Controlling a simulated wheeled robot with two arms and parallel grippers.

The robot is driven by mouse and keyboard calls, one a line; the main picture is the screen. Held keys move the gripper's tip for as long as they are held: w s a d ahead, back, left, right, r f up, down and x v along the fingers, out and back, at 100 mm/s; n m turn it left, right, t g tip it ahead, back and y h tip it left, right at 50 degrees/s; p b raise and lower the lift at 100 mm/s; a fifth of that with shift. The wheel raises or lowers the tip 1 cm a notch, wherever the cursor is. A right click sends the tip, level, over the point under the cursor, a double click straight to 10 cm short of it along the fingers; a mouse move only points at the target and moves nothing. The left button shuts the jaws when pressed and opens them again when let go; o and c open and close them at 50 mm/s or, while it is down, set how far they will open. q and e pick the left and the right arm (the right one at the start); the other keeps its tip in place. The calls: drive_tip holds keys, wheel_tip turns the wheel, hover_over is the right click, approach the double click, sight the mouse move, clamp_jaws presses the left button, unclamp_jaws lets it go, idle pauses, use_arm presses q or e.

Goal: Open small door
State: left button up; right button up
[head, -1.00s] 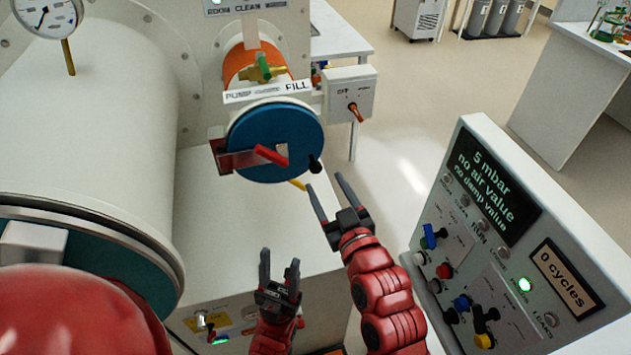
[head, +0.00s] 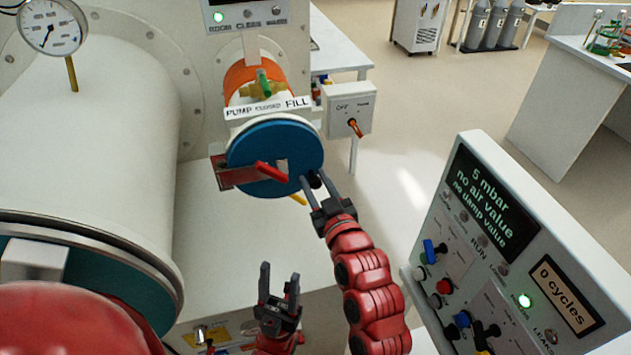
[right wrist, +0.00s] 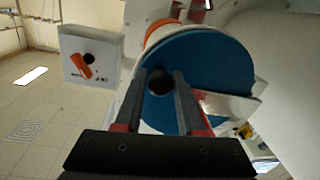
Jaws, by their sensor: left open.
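The small door (head: 255,148) is a blue disc closing the small port in the head view. It has a red lever (head: 271,172) across its front and a black knob (head: 316,181) at its lower right edge. My right gripper (head: 315,179) is at that knob with its fingers apart. In the right wrist view the black knob (right wrist: 160,81) sits between the two open fingers, with no clear grip on it, and the blue door (right wrist: 215,65) fills the space behind. My left gripper (head: 280,273) is open and empty, lower down, apart from the door.
A control panel (head: 490,215) stands at the right. A small switch box (head: 349,110) is beside the port. A large white cylinder (head: 95,150) takes up the left. A green-handled valve (head: 264,84) sits above the door. The white surface (head: 215,235) below the door is clear.

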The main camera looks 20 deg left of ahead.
clamp_jaws()
idle(1.1)
